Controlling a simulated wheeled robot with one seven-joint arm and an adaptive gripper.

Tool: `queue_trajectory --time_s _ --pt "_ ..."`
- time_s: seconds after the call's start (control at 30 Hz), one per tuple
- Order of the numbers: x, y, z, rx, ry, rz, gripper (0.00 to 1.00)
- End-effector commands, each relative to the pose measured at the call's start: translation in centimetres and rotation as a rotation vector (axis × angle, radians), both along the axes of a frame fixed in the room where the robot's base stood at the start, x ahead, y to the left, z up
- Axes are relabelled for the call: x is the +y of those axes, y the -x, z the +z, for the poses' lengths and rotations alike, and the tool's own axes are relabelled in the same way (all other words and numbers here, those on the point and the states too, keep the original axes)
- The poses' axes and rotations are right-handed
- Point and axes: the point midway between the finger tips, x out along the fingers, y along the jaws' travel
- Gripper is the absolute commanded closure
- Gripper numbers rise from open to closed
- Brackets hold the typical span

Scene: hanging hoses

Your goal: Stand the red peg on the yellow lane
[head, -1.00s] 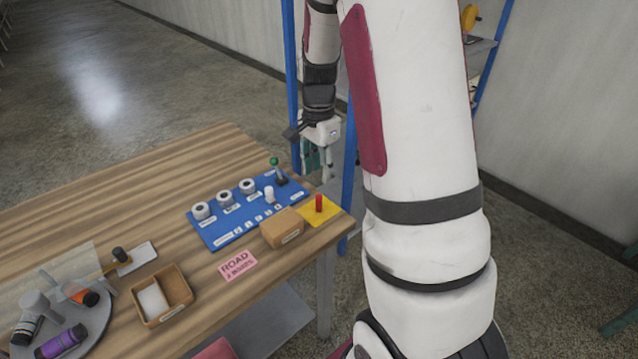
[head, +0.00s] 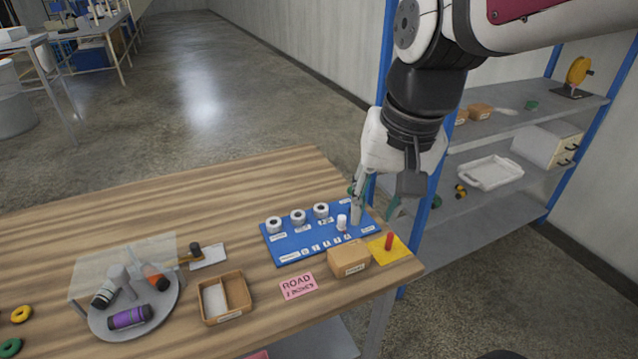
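The red peg (head: 389,241) stands upright on a yellow square (head: 402,254) at the right corner of the wooden table. No other yellow strip that could be the lane shows on the table. My gripper (head: 377,208) hangs above and behind the peg, over the right end of the blue board. Its fingers point down and are spread apart, with nothing visible between them. It is clear of the red peg. The gripper partly hides the green-knobbed lever on the board.
The blue board (head: 290,250) carries several white-and-black round parts and a white peg (head: 341,222). A cardboard box (head: 349,260) stands just left of the yellow square. A pink card (head: 298,287), a wooden tray (head: 206,305) and a round tray (head: 165,320) lie leftward. A blue-post shelf (head: 470,205) stands behind.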

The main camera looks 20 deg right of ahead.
Motion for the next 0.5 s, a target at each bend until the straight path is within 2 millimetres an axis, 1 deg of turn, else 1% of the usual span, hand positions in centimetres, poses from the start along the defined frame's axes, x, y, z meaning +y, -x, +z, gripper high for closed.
queue_trajectory --time_s 0.03,0.1,0.23,0.33,0.5 --pt "0.9 1.6 0.5 -0.026 0.021 0.081 0.67" --pt "1.8 3.6 0.7 -0.049 0.051 0.184 0.67" --pt "2.8 6.3 0.6 -0.08 0.103 0.338 0.67" --pt "3.2 7.7 0.4 -0.095 0.131 0.412 0.67" --pt "3.4 8.4 0.2 -0.102 0.149 0.46 0.67"
